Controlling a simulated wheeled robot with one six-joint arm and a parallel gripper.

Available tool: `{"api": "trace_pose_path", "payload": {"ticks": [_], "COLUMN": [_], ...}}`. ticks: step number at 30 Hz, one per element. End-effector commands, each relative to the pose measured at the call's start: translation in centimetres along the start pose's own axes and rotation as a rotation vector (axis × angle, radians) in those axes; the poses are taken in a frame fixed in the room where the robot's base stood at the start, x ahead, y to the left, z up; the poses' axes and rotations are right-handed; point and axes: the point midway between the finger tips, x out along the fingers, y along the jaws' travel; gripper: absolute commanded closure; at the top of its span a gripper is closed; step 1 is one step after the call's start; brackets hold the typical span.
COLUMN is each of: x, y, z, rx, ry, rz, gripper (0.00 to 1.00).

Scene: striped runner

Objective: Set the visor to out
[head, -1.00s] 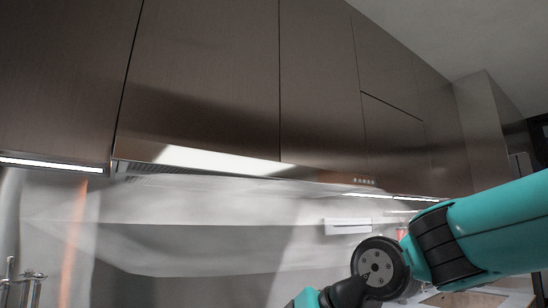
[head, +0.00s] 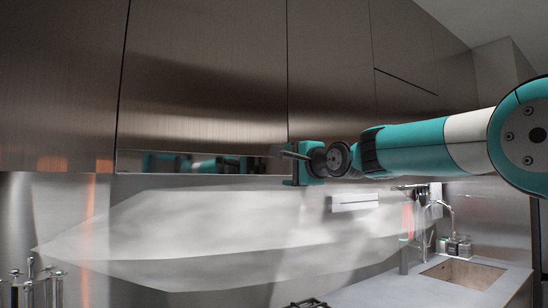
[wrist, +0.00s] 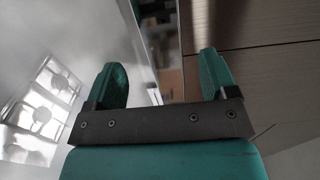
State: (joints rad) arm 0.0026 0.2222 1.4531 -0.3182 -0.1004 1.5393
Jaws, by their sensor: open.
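The visor (head: 180,164) is a long, mirror-like strip along the lower edge of the wall cabinets in the head view. Its front looks roughly flush with the doors above. My gripper (head: 290,164) is at the right part of the strip and hides some of it. In the wrist view my gripper (wrist: 163,78) is open, with a finger on each side of a narrow reflective strip, the visor's edge (wrist: 165,45). I see no clear contact between fingers and visor.
Brown wall cabinets (head: 205,65) rise directly above the visor. Below are a shiny steel back wall (head: 200,240) and a counter (head: 440,285) with a sink (head: 465,272). The space before the cabinets is free.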

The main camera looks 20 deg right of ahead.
Motion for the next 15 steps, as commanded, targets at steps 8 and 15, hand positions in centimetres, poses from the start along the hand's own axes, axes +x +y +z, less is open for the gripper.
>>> {"api": "trace_pose_path", "payload": {"ticks": [8, 15], "x": [5.7, 7.8], "y": [-0.4, -0.1], "z": [0.1, 0.0], "rx": [-0.001, -0.001], "ry": [-0.002, 0.000], "rz": [0.002, 0.001], "gripper": [0.21, 0.21]}}
